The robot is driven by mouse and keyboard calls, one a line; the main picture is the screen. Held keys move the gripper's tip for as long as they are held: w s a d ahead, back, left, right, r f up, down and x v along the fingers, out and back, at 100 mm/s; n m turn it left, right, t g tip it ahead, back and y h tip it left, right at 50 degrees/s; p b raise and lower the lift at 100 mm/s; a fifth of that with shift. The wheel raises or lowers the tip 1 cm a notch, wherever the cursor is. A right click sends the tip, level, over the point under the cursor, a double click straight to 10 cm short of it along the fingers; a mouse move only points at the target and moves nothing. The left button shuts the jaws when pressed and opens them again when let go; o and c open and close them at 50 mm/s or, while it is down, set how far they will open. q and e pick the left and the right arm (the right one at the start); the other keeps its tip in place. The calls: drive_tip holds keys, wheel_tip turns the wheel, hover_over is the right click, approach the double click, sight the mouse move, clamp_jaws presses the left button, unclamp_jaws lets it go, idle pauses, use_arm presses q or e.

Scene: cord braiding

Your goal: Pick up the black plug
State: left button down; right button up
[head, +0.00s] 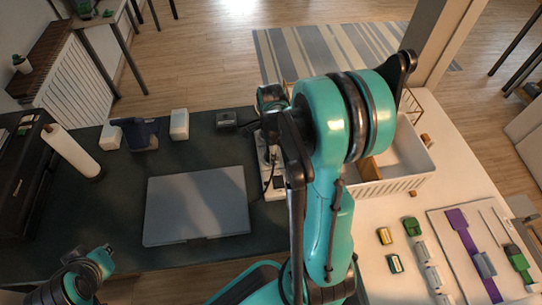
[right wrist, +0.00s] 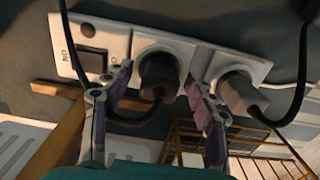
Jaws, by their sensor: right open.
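The black plug (right wrist: 158,72) sits in the middle socket of a white power strip (right wrist: 118,38) in the right wrist view, with its black cord looping below. My right gripper (right wrist: 156,98) is open, with one finger on each side of the black plug. I cannot tell whether the fingers touch it. In the head view the power strip (head: 278,188) shows partly behind my right arm, which hides the plug and the right gripper's fingers. My left gripper (head: 88,270) is at the lower left of the head view, away from the strip; its fingers are unclear.
A grey plug (right wrist: 243,92) fills the neighbouring socket, close to my right finger. A black cord hangs at the right. A closed grey laptop (head: 197,205) lies left of the strip. A white basket (head: 400,185) stands to the right. A paper roll (head: 72,150) stands at the left.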

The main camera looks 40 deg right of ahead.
drive_tip(key=shift+r, duration=0.1)
clamp_jaws()
